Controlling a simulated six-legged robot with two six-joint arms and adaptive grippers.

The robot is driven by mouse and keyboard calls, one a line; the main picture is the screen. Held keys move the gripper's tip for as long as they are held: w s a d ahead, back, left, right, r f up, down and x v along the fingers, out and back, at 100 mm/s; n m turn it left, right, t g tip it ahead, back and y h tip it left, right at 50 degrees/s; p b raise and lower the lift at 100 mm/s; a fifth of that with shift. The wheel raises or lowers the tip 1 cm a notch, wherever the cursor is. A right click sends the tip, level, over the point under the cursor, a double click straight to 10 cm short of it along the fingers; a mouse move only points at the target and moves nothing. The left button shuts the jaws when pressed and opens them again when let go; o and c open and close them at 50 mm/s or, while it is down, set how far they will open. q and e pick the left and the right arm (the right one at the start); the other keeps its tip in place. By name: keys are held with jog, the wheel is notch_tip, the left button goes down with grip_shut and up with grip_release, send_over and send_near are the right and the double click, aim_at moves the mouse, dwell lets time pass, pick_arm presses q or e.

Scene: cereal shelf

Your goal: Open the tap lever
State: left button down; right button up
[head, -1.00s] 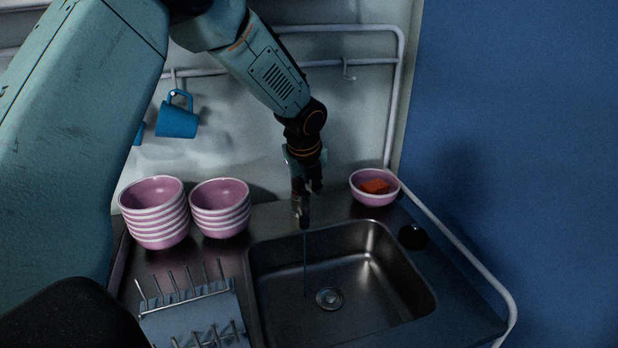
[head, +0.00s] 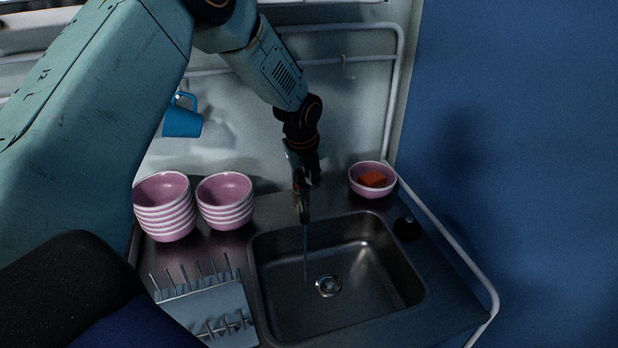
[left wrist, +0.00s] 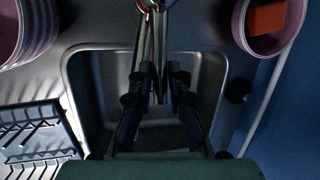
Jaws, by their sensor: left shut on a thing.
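The metal tap (left wrist: 157,14) stands at the back edge of the sink (head: 262,300). In the head view my left gripper (head: 306,180) covers most of it. In the left wrist view the tap's slim metal lever (left wrist: 158,48) runs down between the fingers of my left gripper (left wrist: 161,74), which is shut on it. The exact finger contact is dark and hard to make out. A thin bluish stream of water (head: 305,252) falls from below the gripper toward the drain. My right gripper is not in view.
Two stacks of pink bowls (head: 166,218) stand left of the sink, behind a dish rack (head: 215,305). A pink bowl (head: 362,190) holding an orange sponge (head: 372,179) stands right of the tap. A blue mug (head: 182,121) hangs on the back rail. A white rail runs along the right edge.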

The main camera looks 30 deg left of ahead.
pick_arm(q)
jog(key=shift+s+f, duration=0.1)
jog(key=c, duration=1.3)
grip_release()
jog(key=v, duration=0.7)
jog(key=shift+r, duration=0.3)
jog(key=shift+a, duration=0.1)
jog(key=shift+s+d, duration=0.1)
jog(key=shift+d, duration=0.1)
